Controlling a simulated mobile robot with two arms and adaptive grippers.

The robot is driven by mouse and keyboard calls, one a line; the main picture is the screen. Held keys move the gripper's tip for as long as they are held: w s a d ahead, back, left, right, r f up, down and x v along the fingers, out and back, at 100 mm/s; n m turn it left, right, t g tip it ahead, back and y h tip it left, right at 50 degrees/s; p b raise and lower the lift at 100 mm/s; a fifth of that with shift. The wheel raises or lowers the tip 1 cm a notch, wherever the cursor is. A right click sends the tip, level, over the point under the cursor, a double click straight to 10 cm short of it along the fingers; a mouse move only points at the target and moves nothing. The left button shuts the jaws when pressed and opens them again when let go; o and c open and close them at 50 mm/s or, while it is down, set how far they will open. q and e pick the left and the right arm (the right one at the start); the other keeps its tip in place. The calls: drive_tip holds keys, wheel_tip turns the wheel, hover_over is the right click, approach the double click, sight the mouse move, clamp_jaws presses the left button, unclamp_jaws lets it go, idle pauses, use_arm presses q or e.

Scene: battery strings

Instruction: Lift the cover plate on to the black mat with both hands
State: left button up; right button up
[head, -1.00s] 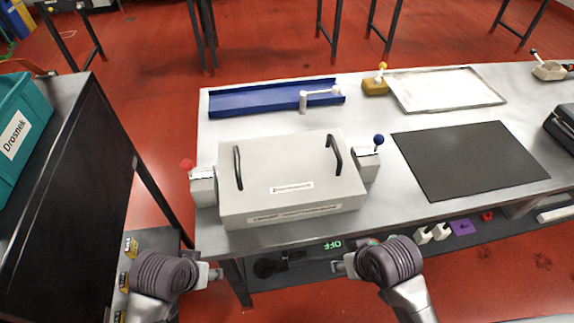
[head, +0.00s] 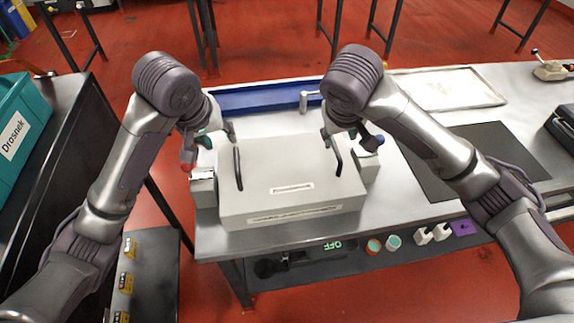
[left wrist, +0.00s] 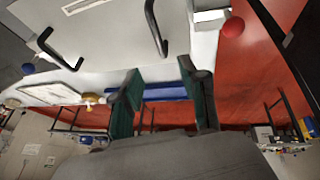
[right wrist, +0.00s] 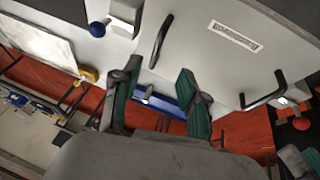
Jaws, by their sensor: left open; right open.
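In the left wrist view that handle (left wrist: 157,30) lies just beyond the open fingers (left wrist: 160,82). My right gripper (head: 338,138) is open near the right handle (head: 336,158). In the right wrist view this handle (right wrist: 160,40) lies beyond the open fingers (right wrist: 158,85). Neither handle is between fingers. The black mat (head: 490,140) lies right of the plate, partly hidden by my right arm.
A red-knobbed clamp (head: 203,187) stands left of the plate and a blue-knobbed one (head: 368,168) right of it. A blue tray (head: 260,98) lies behind. A white tray (head: 455,88) is at the back right. The mat's visible surface is empty.

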sight(235, 155)
use_arm(q)
drive_tip(key=shift+r, duration=0.15)
use_arm(e)
drive_tip(key=shift+r, duration=0.15)
use_arm(q)
drive_tip(key=shift+w, duration=0.15)
use_arm(e)
drive_tip(key=shift+w, duration=0.1)
use_arm(q)
drive_tip(key=x, duration=1.3)
drive_tip(key=shift+f, duration=0.4)
use_arm(e)
drive_tip(key=x, duration=1.4)
drive_tip(key=shift+d, duration=0.1)
drive_tip(key=shift+r, duration=0.1)
use_arm(q)
clamp_jaws()
use_arm(e)
clamp_jaws()
